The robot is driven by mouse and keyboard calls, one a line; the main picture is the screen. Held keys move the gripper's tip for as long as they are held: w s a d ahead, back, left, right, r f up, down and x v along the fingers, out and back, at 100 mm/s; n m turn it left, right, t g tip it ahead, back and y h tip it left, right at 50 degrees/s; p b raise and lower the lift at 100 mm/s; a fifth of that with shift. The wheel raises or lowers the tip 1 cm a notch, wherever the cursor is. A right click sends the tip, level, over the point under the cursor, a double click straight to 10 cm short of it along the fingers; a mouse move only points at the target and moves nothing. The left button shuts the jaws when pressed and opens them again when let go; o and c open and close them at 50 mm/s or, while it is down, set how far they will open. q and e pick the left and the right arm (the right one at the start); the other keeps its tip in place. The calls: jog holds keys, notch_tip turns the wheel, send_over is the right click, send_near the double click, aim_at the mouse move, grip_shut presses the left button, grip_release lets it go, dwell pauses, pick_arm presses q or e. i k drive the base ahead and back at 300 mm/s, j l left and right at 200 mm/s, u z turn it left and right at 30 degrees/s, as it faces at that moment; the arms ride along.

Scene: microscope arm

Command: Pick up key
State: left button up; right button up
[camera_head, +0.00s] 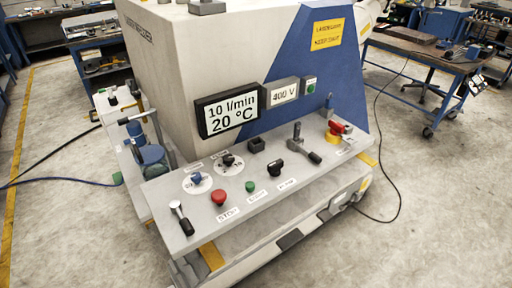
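No thing on the sloping grey control panel (200,235) can be told for certain as the key. A small black piece (276,167) that could be a key or a key switch stands near the panel's middle, behind a white label and right of a green button (250,186). Another small dark knob (228,159) sits on a round white dial further back. Both are too small to tell closely. Neither of my grippers is in view, and nothing touches the panel's controls.
Behind rises the machine housing with a display (228,113). Blue pumps (152,154) stand at left. The space above the panel is clear.

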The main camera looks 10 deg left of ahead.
aim_at(297, 127)
jog(key=i+j+u, duration=0.15)
jog(key=u, duration=0.25)
jog(key=i+u, duration=0.4)
jog(key=k+j, duration=0.05)
